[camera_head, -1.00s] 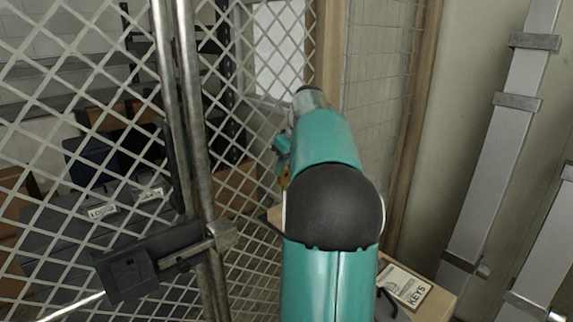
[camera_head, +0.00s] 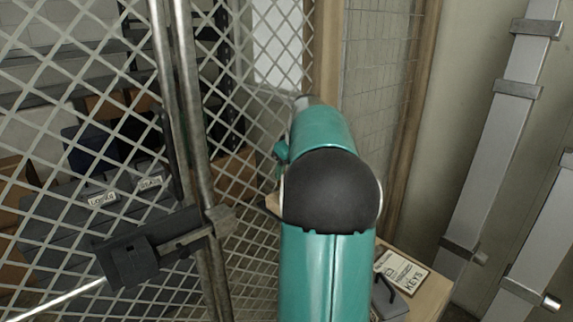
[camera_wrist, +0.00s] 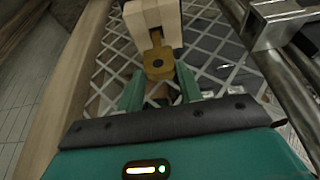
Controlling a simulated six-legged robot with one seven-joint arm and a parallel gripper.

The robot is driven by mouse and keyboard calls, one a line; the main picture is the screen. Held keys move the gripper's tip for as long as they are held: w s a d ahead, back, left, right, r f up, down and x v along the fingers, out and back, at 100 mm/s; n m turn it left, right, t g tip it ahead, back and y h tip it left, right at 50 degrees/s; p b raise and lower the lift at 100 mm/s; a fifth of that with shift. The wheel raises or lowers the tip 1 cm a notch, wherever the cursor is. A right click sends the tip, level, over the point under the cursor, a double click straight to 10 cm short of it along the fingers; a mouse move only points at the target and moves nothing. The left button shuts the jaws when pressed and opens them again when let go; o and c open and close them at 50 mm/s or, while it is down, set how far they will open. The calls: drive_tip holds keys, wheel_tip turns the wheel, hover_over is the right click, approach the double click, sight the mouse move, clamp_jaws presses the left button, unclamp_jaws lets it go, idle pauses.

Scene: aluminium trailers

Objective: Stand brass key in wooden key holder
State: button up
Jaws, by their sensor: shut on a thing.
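In the wrist view the brass key (camera_wrist: 158,65) has its round, holed head at the fingertips of my gripper (camera_wrist: 160,86). The two teal fingers are shut on it. The key's narrow shank points away from me, toward the pale wooden key holder (camera_wrist: 148,17) at the top of the picture. The shank overlaps the holder's near face; I cannot tell whether it is in a slot or only in front of it. In the head view my teal arm hides the gripper and key.
A wooden surface (camera_head: 436,291) at lower right carries a KEYS card (camera_head: 402,272) and a grey object (camera_head: 388,300). A wire mesh gate (camera_head: 70,180) with a metal post (camera_head: 190,120) and latch (camera_head: 150,250) stands on the left. Grey metal rails (camera_head: 500,150) stand on the right.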

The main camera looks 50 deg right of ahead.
drive_tip(key=shift+f, duration=1.6)
drive_tip(key=o, duration=1.1)
drive_tip(key=v, duration=1.3)
drive_tip(key=shift+s+a+r, duration=0.1)
drive_tip(key=shift+r, duration=0.25)
drive_tip(key=shift+s, duration=0.1)
